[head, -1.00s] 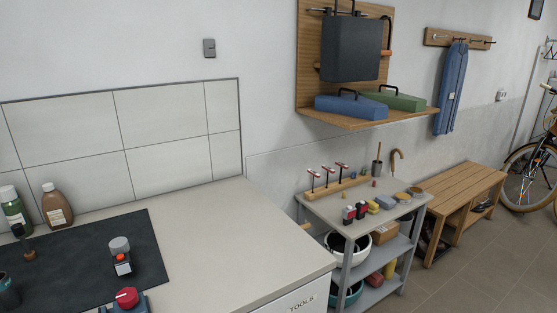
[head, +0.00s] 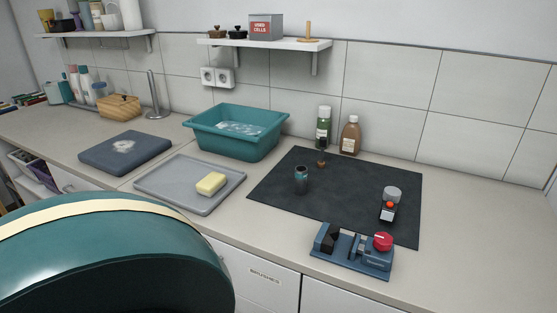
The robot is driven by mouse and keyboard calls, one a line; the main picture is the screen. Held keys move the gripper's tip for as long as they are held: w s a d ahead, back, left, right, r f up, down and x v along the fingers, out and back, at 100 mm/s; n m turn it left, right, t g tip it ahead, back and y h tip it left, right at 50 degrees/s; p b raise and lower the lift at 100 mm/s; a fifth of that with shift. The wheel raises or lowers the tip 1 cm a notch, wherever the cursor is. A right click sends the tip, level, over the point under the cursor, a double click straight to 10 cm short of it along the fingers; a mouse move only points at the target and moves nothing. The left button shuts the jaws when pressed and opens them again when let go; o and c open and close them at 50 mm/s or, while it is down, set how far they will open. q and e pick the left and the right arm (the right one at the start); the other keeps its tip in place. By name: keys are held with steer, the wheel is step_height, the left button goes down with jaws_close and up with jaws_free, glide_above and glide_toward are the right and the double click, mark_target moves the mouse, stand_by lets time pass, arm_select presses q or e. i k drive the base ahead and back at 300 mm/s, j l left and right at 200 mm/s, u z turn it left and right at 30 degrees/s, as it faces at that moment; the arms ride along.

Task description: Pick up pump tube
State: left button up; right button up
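Neither of my grippers shows in the head view. No part stands out clearly as a pump tube. A small dark cylinder with a teal band (head: 301,180) stands upright on the black mat (head: 345,222). A grey-capped device with a red-orange dot (head: 389,204) is on the mat's right part. A small brown knobbed piece (head: 320,163) is near the mat's back edge. I cannot tell whether any of these is the pump tube.
A blue fixture with a red knob (head: 352,250) sits at the mat's front edge. Two bottles (head: 349,136) stand behind the mat. Left are a teal basin (head: 237,132) and a grey tray with yellow soap (head: 211,184). A large teal rounded shape, possibly mine, blocks the lower left.

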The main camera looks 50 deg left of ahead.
mark_target(301, 181)
steer(key=u, duration=1.45)
